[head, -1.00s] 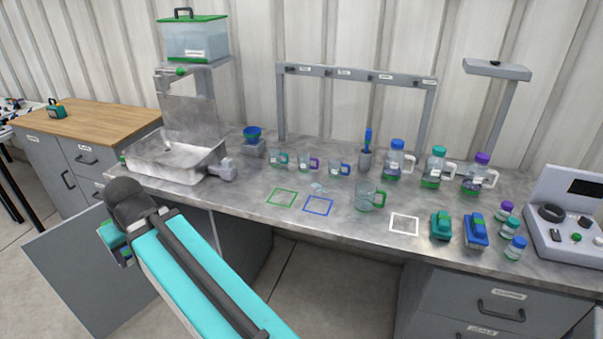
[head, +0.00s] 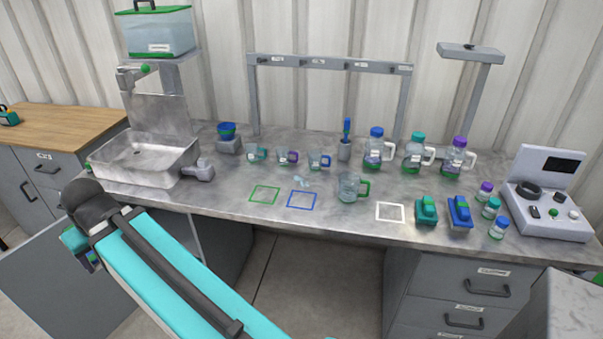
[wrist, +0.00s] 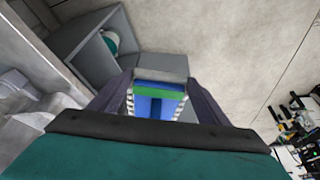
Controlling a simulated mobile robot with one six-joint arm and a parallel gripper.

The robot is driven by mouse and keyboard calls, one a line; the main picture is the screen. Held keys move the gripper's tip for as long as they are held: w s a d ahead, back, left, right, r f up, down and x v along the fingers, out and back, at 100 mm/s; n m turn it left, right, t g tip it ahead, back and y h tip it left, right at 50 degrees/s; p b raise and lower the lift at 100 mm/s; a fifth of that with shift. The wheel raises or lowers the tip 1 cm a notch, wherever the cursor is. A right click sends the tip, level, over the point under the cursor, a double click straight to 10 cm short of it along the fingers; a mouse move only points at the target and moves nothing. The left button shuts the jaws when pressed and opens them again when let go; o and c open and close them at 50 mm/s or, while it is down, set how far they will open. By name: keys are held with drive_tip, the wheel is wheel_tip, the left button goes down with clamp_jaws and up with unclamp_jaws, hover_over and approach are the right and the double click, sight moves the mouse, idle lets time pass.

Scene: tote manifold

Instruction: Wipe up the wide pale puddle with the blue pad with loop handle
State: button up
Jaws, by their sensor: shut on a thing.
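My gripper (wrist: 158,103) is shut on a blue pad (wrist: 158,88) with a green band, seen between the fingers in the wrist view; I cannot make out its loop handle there. In the head view my gripper is low at the left, in front of the bench and below the sink, mostly hidden behind my arm. A small pale, bluish wet patch (head: 302,182) lies on the bench just behind the blue square outline (head: 302,200). It is the only puddle I can make out. The held pad is well away from it.
Mugs (head: 287,157) stand behind the patch, and a clear beaker with a green handle (head: 349,188) stands to its right. A green outline (head: 264,195) is to its left. The sink (head: 145,160) is at the left. An open cabinet door (head: 45,285) stands near my gripper.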

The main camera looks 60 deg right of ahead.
drive_tip(key=s+d+f+n+p, duration=0.1)
drive_tip(key=s+d+n, duration=0.15)
drive_tip(key=d, duration=2.95)
drive_tip(key=s+d, duration=0.9)
drive_tip(key=d, duration=0.3)
drive_tip(key=s+d+f+n+y, duration=0.1)
drive_tip(key=s+d, duration=0.8)
drive_tip(key=d, duration=0.4)
drive_tip(key=shift+s+d+p, duration=0.2)
drive_tip(key=shift+d+p, duration=0.1)
drive_tip(key=shift+p, duration=0.15)
